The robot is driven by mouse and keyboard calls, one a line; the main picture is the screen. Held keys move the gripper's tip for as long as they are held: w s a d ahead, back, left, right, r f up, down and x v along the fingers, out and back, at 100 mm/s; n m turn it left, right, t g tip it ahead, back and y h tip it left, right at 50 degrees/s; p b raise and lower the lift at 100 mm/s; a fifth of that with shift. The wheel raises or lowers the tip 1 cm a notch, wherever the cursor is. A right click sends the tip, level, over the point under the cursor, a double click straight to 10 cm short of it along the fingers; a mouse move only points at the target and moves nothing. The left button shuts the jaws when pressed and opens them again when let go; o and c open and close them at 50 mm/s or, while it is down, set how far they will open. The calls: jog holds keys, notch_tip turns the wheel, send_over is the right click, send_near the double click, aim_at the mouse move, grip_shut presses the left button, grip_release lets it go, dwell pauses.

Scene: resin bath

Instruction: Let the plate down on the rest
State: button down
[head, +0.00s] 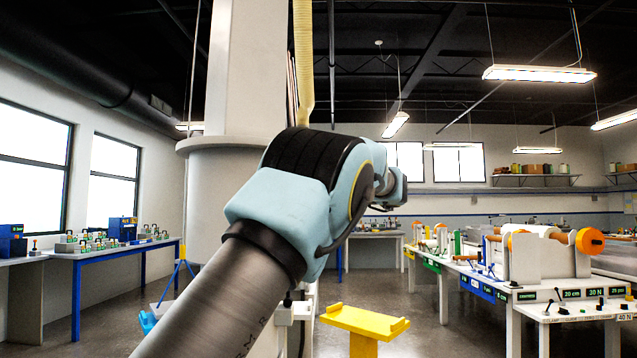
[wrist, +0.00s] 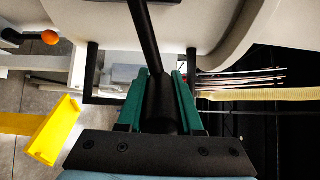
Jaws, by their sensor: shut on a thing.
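In the wrist view, my gripper (wrist: 163,100) has its green-padded fingers shut on a black handle (wrist: 162,104), from which a black rod (wrist: 146,35) runs toward the top of the picture. A plate cannot be made out for certain in either view. A yellow stand with raised ends, seemingly the rest (head: 365,322), stands low at the front in the head view. It also shows at the left of the wrist view (wrist: 52,130), apart from the gripper and the handle. In the head view my own arm hides the gripper and what it holds.
A large pale column (head: 225,190) rises behind my arm. A bench with blue legs (head: 85,262) runs along the left wall. At the right stand tables with rollers and orange knobs (head: 590,241).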

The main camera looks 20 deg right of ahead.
notch_tip(320, 180, down, 10)
jog(key=m+b, duration=0.2)
jog(key=m, duration=0.6)
jog(key=shift+a+f+m, duration=0.25)
jog(key=shift+a+m, duration=0.1)
jog(key=shift+m, duration=0.05)
jog(key=shift+s+a+f, duration=0.1)
jog(key=shift+f, duration=0.05)
jog(key=c, duration=0.6)
grip_release()
jog(key=shift+o, duration=0.2)
jog(key=b+v, duration=0.3)
jog(key=v, duration=0.7)
jog(key=shift+s, duration=0.4)
